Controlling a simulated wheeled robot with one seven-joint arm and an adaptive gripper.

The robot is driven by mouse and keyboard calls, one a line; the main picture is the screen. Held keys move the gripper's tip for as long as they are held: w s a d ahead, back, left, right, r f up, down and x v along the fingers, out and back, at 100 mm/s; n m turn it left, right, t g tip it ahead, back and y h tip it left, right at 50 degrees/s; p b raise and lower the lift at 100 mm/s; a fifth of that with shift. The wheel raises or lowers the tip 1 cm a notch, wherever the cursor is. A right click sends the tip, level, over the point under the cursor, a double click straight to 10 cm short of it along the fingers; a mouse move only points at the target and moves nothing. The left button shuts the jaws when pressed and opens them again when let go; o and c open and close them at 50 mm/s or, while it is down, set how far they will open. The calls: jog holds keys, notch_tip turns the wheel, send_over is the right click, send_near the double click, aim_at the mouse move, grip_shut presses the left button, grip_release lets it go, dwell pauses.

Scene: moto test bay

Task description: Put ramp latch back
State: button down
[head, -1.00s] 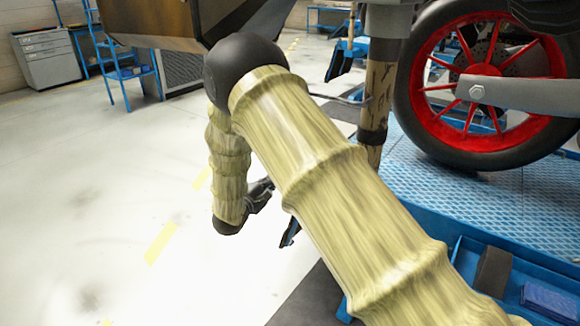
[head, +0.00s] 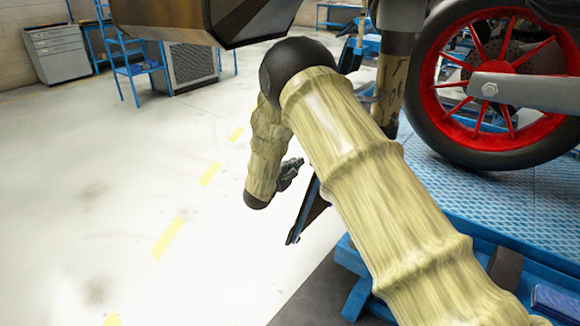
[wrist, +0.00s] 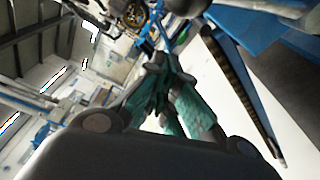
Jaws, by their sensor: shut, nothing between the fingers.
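My gripper (head: 290,173) hangs at the end of my bent arm, left of the motorcycle lift. In the wrist view its fingers (wrist: 158,68) are shut and empty, with teal pads. A narrow dark piece with a blue edge (head: 306,215) sticks out below and right of my gripper in the head view. My forearm hides part of it. A long blue and dark bar (wrist: 240,85) runs down the right of the wrist view, apart from the fingers. I cannot tell which part is the ramp latch.
The motorcycle's red wheel (head: 440,85) stands on the blue textured lift platform (head: 470,190). A blue tray edge (head: 460,230) lies at the lower right. A grey cabinet (head: 57,55) and blue stand (head: 125,60) are far off. The floor at left is clear.

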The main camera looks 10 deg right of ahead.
jog(key=s, duration=0.1)
jog(key=s+d+r, duration=0.1)
jog(key=shift+s+d, duration=0.15)
jog(key=shift+s, duration=0.25)
jog(key=shift+d, duration=0.15)
